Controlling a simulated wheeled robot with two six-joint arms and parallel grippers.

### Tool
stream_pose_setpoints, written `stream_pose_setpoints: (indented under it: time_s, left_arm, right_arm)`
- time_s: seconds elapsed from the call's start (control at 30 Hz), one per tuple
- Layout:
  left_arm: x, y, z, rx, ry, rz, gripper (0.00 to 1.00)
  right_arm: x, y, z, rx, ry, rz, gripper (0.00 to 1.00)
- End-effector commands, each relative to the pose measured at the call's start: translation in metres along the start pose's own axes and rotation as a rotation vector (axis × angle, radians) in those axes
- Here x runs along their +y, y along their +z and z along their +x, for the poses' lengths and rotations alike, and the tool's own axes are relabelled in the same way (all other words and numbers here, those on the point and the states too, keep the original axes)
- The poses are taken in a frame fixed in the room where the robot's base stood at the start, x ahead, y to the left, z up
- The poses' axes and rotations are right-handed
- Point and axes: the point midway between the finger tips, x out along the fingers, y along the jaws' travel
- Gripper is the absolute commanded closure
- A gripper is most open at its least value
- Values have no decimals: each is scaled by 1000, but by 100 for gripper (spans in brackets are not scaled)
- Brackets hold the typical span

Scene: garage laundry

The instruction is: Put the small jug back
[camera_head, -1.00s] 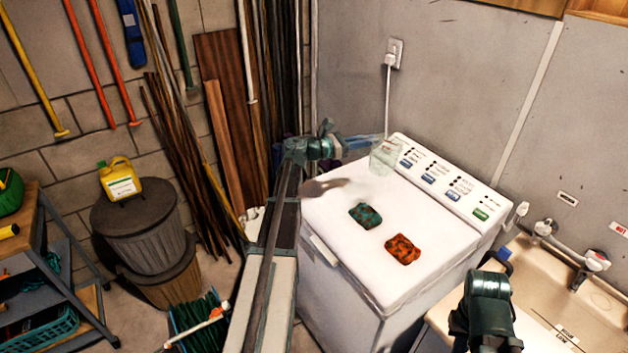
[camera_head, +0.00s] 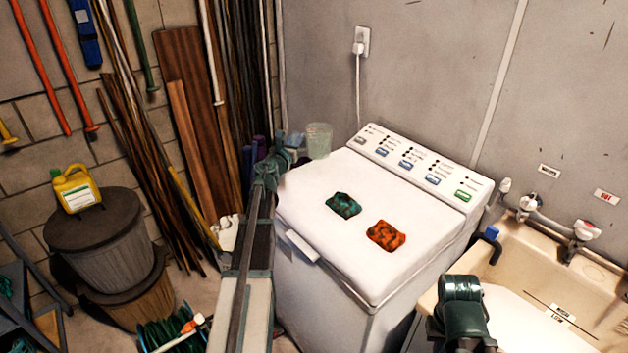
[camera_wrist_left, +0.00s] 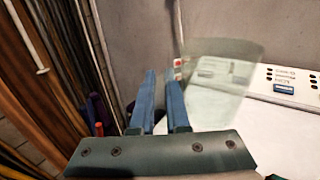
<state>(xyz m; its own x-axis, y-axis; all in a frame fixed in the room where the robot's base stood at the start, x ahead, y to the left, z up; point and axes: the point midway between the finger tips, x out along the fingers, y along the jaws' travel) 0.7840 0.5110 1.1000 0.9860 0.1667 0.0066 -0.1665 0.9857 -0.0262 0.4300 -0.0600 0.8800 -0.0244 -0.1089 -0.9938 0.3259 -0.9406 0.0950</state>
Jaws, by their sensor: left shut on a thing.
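The small jug (camera_head: 319,140) is clear and pale green. In the head view it is beyond the washing machine's back left corner, against the wall. In the left wrist view the jug (camera_wrist_left: 225,78) shows see-through, right of the blue fingers. My left gripper (camera_head: 296,142) is shut on the jug, on its left side; the exact grip is hard to make out. It also shows in the left wrist view (camera_wrist_left: 163,88). My right arm's dark end (camera_head: 461,305) is at the lower right, in front of the sink; its fingers cannot be made out.
The white washing machine (camera_head: 315,193) has a green patterned cloth (camera_head: 343,205) and an orange one (camera_head: 386,235) on its lid. A sink (camera_head: 530,262) with taps is at right. Leaning timber (camera_head: 180,120) stands at left, and a yellow can (camera_head: 76,188) sits on a lidded bin.

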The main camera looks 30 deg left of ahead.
Motion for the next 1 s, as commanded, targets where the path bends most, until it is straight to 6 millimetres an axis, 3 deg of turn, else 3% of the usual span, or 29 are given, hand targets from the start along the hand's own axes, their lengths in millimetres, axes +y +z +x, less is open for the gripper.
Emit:
stream_pose_setpoints:
  time_s: [0.4, 0.73, 1.0]
  left_arm:
    - [1, -57, 0, 0, -2, 1, 100]
    - [1, -65, 0, 0, -2, 1, 100]
    - [2, -96, -1, 0, -2, 1, 100]
  right_arm:
    - [-5, -3, 56, 0, 0, 0, 100]
    - [-6, -4, 65, 0, 0, 0, 100]
    - [-9, -6, 96, 0, 0, -1, 100]
